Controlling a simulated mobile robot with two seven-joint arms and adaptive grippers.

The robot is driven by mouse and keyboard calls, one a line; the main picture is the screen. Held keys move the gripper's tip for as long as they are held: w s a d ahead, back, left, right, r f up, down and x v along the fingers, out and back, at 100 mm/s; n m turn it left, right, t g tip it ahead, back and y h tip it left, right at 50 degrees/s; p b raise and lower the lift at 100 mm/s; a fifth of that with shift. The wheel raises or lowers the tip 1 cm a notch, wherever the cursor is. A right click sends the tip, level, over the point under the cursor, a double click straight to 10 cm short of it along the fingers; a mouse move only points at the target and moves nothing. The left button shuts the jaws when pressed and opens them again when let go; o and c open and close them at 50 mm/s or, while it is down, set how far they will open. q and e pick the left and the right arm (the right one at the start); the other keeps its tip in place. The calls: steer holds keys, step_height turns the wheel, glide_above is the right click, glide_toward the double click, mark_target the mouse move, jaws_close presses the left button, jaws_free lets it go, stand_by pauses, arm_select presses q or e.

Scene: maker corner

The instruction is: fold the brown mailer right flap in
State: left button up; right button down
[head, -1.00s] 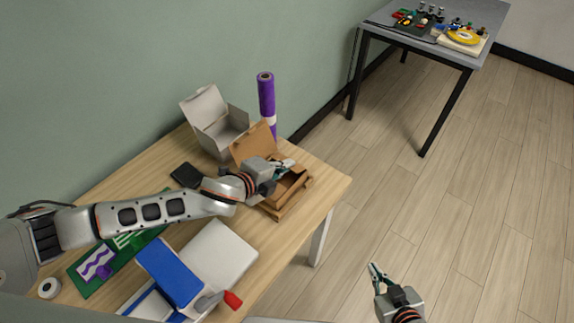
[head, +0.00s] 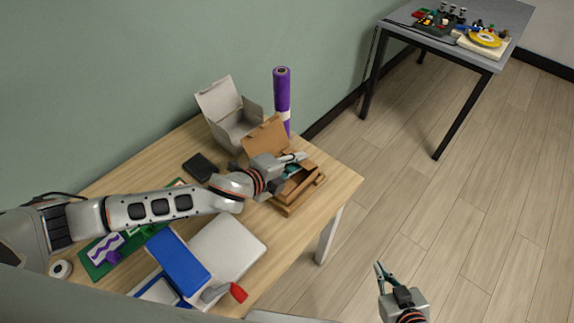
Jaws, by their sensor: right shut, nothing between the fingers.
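The brown mailer (head: 291,202) is an open cardboard box near the right end of the wooden table. Its lid (head: 265,137) stands up at the back left. My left gripper (head: 297,164) is over the mailer's opening, its fingers at the upper right part of the box. The gripper and wrist hide part of the inside, and I cannot tell which side flap is which or whether the fingers touch one. The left fingers are too small to judge their gap. My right gripper (head: 380,270) is shut and empty, over the floor right of the table.
A grey open box (head: 233,125) and a purple roll (head: 282,92) stand behind the mailer. A black item (head: 199,167), a white box (head: 230,245), a blue box (head: 178,257) and a green mat (head: 98,268) lie on the wooden table (head: 340,182). A grey table (head: 490,55) stands far right.

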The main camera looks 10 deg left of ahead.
arm_select(q)
steer(key=v, duration=1.1)
steer(key=shift+s, duration=0.2)
steer(key=shift+r, duration=0.15)
